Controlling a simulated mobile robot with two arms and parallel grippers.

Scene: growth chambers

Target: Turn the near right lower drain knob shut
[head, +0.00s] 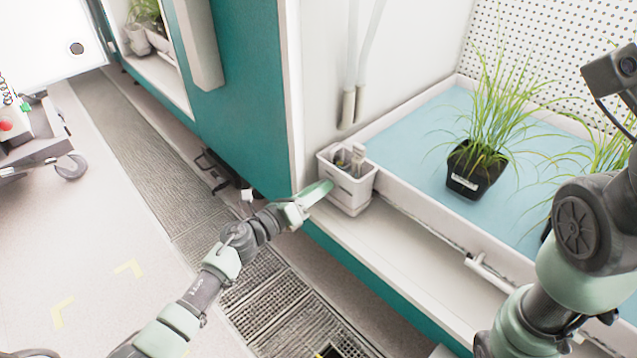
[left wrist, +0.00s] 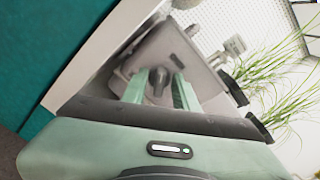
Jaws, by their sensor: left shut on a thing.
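My left gripper (head: 318,192) reaches to the small white box (head: 346,190) at the near corner of the chamber. In the left wrist view, the green fingers of my left gripper (left wrist: 160,92) are on both sides of a small grey knob (left wrist: 158,80) and shut on it. The knob sits on the face of a pale grey housing (left wrist: 183,48). In the head view the knob is hidden by the gripper. My right arm is at the right, but its fingers are not in view.
A black pot (head: 464,182) of grass stands on the blue-lined tray (head: 405,188). A white pipe fitting (head: 487,271) sticks out below the tray's front edge. Pale tubes (head: 352,100) hang above the white box. Floor grating (head: 262,300) runs beside the teal chamber wall (head: 245,110).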

